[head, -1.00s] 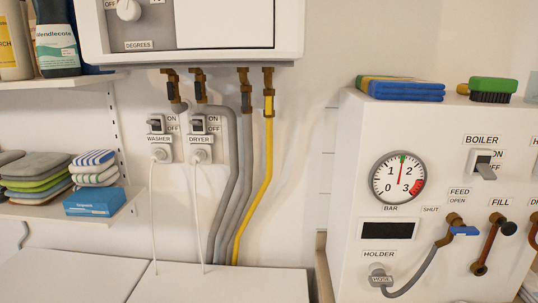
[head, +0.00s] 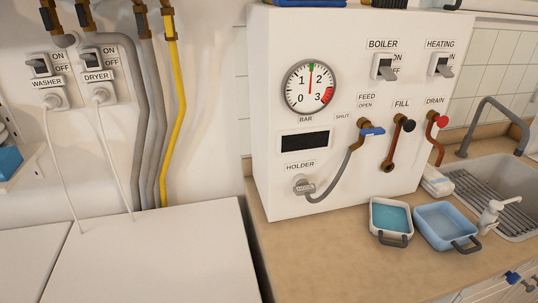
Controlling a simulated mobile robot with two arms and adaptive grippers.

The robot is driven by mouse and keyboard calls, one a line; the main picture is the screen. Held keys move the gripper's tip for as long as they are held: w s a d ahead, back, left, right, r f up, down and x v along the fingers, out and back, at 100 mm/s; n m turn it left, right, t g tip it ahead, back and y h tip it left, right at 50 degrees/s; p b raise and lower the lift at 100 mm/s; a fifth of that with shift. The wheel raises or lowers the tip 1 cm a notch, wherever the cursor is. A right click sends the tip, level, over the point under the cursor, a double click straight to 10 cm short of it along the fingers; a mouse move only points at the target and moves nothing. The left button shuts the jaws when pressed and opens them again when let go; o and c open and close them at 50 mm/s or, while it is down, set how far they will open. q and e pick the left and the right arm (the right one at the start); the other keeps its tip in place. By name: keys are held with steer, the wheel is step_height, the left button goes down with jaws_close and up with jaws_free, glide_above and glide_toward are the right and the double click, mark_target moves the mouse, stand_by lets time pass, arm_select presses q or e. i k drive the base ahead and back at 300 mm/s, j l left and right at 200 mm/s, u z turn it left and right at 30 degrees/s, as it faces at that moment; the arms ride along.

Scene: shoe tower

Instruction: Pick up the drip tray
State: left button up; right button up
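Two small trays stand side by side on the counter in front of the boiler panel. One is a white-rimmed tray (head: 377,212) with a teal inside and a dark handle at its front. The other is a light blue tray (head: 444,224) with a dark handle, just to its right by the sink. No label shows which is the drip tray. I cannot tell whether the teal is liquid or a lining. Neither of my grippers is in view.
The white boiler panel (head: 270,150) stands behind the trays, with a blue feed lever (head: 372,131), a fill valve (head: 402,126) and a red drain valve (head: 441,120). The counter (head: 330,260) is clear at front left.

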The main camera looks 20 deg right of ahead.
mark_target(391, 219)
steer(key=k+l+z, duration=0.1)
steer(key=z, duration=0.25)
steer(key=k+l+z, duration=0.1)
steer(key=l+z, duration=0.5)
steer(key=z, duration=0.15)
steer(key=i+l, duration=0.15)
steer(key=l, duration=0.2)
steer(key=i+l, duration=0.15)
steer(key=l, duration=0.25)
steer(key=i+l, duration=0.15)
steer(key=l, duration=0.2)
steer(key=i+l, duration=0.15)
steer(key=l, duration=0.2)
steer(key=i+l, duration=0.15)
steer(key=l, duration=0.2)
steer(key=i+l, duration=0.2)
steer(key=l, duration=0.2)
steer(key=i+l, duration=0.15)
steer(key=l, duration=0.2)
steer(key=u, duration=1.55)
